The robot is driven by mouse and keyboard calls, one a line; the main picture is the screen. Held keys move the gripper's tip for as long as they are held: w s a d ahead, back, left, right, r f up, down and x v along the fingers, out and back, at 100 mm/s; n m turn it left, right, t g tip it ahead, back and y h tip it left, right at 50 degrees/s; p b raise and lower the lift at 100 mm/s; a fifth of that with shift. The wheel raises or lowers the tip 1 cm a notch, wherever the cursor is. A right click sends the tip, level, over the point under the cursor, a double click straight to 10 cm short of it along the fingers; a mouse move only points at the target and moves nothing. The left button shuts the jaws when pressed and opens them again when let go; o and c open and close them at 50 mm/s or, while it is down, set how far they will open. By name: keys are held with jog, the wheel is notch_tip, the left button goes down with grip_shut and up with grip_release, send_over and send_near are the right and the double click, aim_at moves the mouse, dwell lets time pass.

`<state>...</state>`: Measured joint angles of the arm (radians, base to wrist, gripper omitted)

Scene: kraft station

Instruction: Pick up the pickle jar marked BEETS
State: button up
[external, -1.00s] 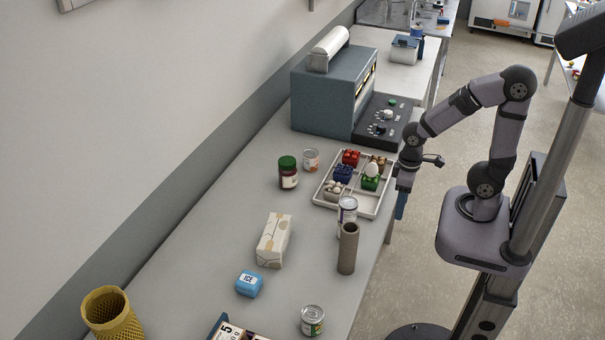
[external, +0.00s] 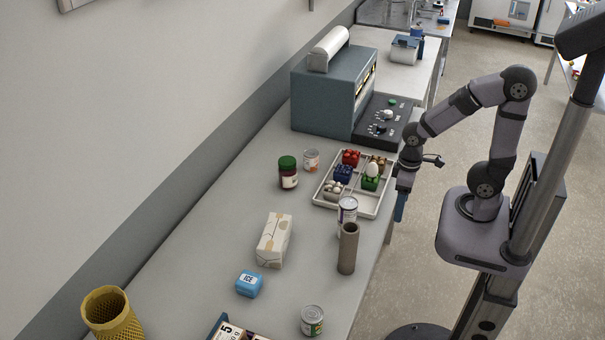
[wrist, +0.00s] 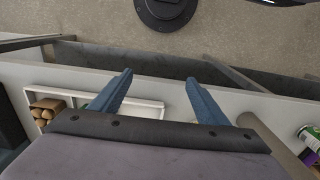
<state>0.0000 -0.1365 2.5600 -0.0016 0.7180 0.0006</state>
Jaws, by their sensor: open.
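A dark red jar with a green lid and a pale label (external: 288,173) stands upright on the grey bench, left of the white tray. It is the only pickle-type jar I see; its label is too small to read. My gripper (external: 399,207) hangs at the bench's right edge beside the tray, well apart from the jar. In the wrist view its two blue fingers (wrist: 158,92) are spread with nothing between them. The jar does not show in the wrist view.
The white divided tray (external: 325,198) holds small coloured boxes and eggs. Cans, a cardboard tube (external: 348,248), a carton (external: 274,240) and a blue ICE block (external: 249,284) stand nearer the front. A grey machine (external: 325,90) stands behind. Bench left of the jar is clear.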

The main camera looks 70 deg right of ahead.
aim_at(289, 166)
notch_tip(289, 166, up, 8)
jog(key=w+d+f+n+t+h+b, duration=0.1)
jog(key=w+d+n+h+b, duration=0.35)
jog(key=w+n, duration=0.8)
jog(key=w+a+n+t+h, duration=0.1)
jog(key=w+n, duration=0.3)
jog(key=w, duration=0.4)
jog(key=w+a+n+t+h+b, duration=0.1)
jog(key=w+n+t+h, duration=0.2)
jog(key=w, duration=0.6)
jog(key=w+a+n+t+h+b, duration=0.1)
jog(key=w+n+t+h, duration=0.1)
jog(key=w+n, duration=0.3)
jog(key=shift+w+t+h, duration=0.25)
jog(key=shift+w+t, duration=0.05)
jog(key=shift+w, duration=1.45)
jog(key=shift+n, duration=0.25)
notch_tip(289, 166, down, 4)
jog(key=shift+w+a+f, duration=0.1)
jog(key=shift+w, duration=0.05)
jog(key=shift+f, duration=0.15)
jog(key=shift+p+x, duration=0.95)
jog(key=shift+x, duration=0.7)
jog(key=shift+p+x, duration=0.7)
jog(key=shift+x, duration=1.35)
